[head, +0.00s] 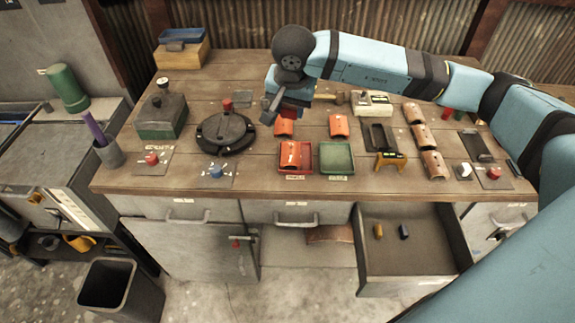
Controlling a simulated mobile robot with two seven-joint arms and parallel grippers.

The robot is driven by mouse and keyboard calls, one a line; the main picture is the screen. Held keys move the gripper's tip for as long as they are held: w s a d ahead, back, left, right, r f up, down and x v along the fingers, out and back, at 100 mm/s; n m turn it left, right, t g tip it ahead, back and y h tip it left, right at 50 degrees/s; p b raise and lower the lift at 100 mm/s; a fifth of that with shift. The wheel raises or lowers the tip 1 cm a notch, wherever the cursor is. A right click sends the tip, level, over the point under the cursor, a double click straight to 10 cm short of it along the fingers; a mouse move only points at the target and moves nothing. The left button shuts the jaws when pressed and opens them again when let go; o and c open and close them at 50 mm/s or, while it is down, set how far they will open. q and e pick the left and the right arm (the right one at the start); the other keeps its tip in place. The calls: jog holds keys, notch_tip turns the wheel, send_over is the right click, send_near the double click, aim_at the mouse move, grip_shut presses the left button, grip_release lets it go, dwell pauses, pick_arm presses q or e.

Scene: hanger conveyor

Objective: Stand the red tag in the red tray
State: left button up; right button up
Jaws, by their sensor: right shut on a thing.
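The red tray (308,168) sits near the front edge of the workbench, left of a green tray (336,172). An orange-red curved piece (290,155) lies in the red tray. My right gripper (284,112) is above the bench behind the red tray, pointing down. It is shut on a small dark red piece (291,104), mostly hidden by the fingers; I cannot tell for sure that this is the red tag. Two more orange-red curved pieces lie behind the trays, one (284,128) just below my gripper and one (339,126) to the right. My left gripper is not in view.
A round black fixture (225,133) stands left of the gripper. Red (152,159) and blue (216,171) buttons lie along the front left. Several brown curved tiles (424,137) lie at right. An open drawer (408,250) juts out below the bench.

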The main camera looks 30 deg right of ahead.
jog(key=w+d+f+m+g+h+b, duration=0.1)
jog(key=w+d+m+b, duration=0.15)
jog(key=m, duration=0.35)
jog(key=m+g+b, duration=0.3)
jog(key=m+b, duration=0.1)
jog(key=m, duration=0.5)
send_over(308, 159)
jog(key=f, duration=1.4)
jog(key=shift+w+a+f, duration=0.3)
jog(key=shift+a+f, duration=0.05)
jog(key=shift+f, duration=0.55)
jog(key=x, duration=0.3)
jog(key=shift+w+a+f, duration=0.15)
jog(key=shift+a+f, duration=0.1)
jog(key=shift+a, duration=0.05)
jog(key=shift+f, duration=0.15)
jog(key=o, duration=0.9)
jog(key=shift+f, duration=0.15)
jog(key=shift+o, duration=0.7)
jog(key=shift+r, duration=0.2)
